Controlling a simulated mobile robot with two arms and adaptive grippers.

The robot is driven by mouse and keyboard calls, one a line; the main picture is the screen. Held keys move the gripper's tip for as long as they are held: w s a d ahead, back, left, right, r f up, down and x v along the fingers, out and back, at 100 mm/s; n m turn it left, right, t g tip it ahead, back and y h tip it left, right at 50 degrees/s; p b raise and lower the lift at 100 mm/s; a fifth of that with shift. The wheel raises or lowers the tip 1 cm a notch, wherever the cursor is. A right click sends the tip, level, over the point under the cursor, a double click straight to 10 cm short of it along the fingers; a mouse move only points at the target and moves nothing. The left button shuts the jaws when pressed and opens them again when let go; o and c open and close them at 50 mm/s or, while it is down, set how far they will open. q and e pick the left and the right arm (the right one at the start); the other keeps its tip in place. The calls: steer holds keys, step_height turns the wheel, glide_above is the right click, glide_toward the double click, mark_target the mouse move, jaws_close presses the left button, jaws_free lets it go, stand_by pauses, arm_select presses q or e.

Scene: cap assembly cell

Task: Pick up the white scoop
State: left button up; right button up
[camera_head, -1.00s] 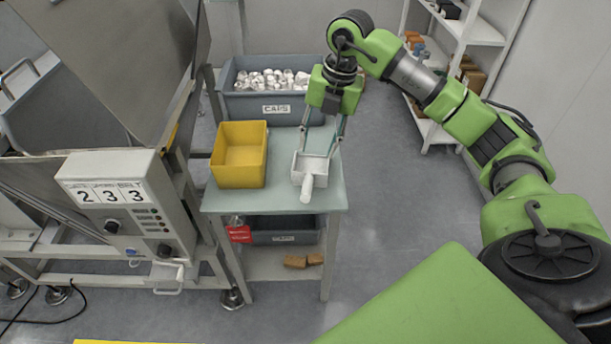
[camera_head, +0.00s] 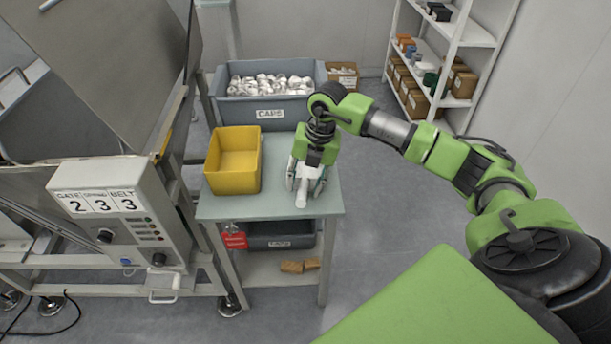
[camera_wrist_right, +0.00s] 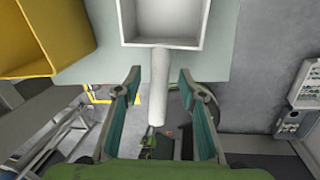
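The white scoop (camera_head: 302,199) sits on the small pale green table (camera_head: 268,208), its handle toward the front edge. My right gripper (camera_head: 306,184) is low over it and partly hides its tray. In the right wrist view the scoop's square tray (camera_wrist_right: 164,43) is at the top, and its round handle runs down between the two fingers of my right gripper (camera_wrist_right: 160,76). The fingers are open, with a visible gap on each side of the handle. My left gripper is not in view.
A yellow bin (camera_head: 233,162) stands left of the scoop on the same table. A grey tote of white caps (camera_head: 270,108) is behind. A control box (camera_head: 122,212) and machine frame stand left; shelves (camera_head: 470,38) stand back right. Open floor lies right of the table.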

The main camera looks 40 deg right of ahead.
steer(key=shift+w+a+f, duration=0.15)
steer(key=shift+w+f, duration=0.05)
steer(key=shift+f, duration=0.9)
jaws_close()
steer(key=shift+r, duration=0.1)
steer(key=shift+r+p, duration=0.65)
steer(key=shift+r, duration=0.1)
step_height(320, 180, up, 3)
steer(key=shift+a+f+p, duration=0.15)
steer(key=shift+f+p, duration=0.05)
steer(key=shift+p, duration=0.8)
steer(key=s+a+r+p, duration=0.7)
steer(key=a+r+p, duration=0.1)
steer(key=a, duration=0.4)
steer(key=shift+r+p, duration=0.4)
steer(key=shift+p, duration=0.15)
